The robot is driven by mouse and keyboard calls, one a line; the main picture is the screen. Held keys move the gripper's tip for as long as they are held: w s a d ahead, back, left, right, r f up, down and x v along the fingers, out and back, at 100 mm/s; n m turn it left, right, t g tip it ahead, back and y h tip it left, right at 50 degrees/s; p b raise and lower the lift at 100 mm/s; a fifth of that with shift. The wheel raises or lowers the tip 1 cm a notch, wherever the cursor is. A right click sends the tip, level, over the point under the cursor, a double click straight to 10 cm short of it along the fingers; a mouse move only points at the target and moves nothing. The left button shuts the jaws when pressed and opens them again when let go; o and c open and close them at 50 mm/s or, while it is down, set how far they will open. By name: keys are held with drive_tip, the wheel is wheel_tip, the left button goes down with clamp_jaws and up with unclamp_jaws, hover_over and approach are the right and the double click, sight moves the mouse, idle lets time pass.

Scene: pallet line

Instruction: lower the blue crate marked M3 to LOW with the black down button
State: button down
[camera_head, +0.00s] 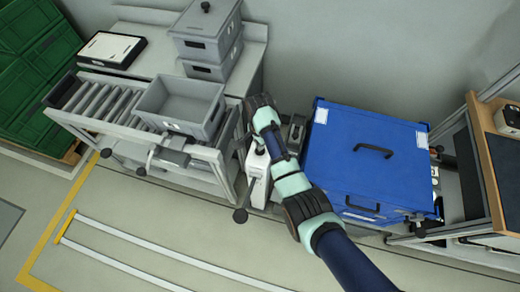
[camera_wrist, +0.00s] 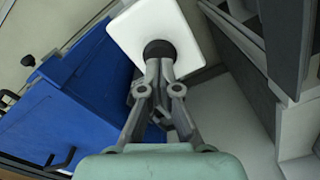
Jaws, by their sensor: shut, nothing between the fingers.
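The large blue crate (camera_head: 345,175) stands right of centre in the head view, with a dark handle on its lid and small white labels; I cannot read M3 on it. It also shows at the left of the wrist view (camera_wrist: 85,90). A white square plate (camera_wrist: 190,32) with a round black button (camera_wrist: 159,47) is at the top centre of the wrist view. My gripper (camera_wrist: 160,67) is shut and empty, with its fingertips at the button's lower edge; I cannot tell whether they touch or press it. In the head view, my arm hides the fingertips.
Left of my arm are a roller stand (camera_head: 100,105) with an open grey crate (camera_head: 180,105) and stacked grey crates (camera_head: 208,35). Green crates (camera_head: 35,65) stand at the far left. A wooden-topped bench (camera_head: 500,165) is at the right.

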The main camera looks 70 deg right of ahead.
drive_tip(key=shift+f+b, duration=0.65)
drive_tip(key=shift+f, duration=0.8)
idle(0.5)
idle(1.1)
wheel_tip(320, 180, up, 8)
drive_tip(key=p, duration=0.8)
drive_tip(key=shift+f, duration=0.5)
drive_tip(key=shift+w, duration=0.1)
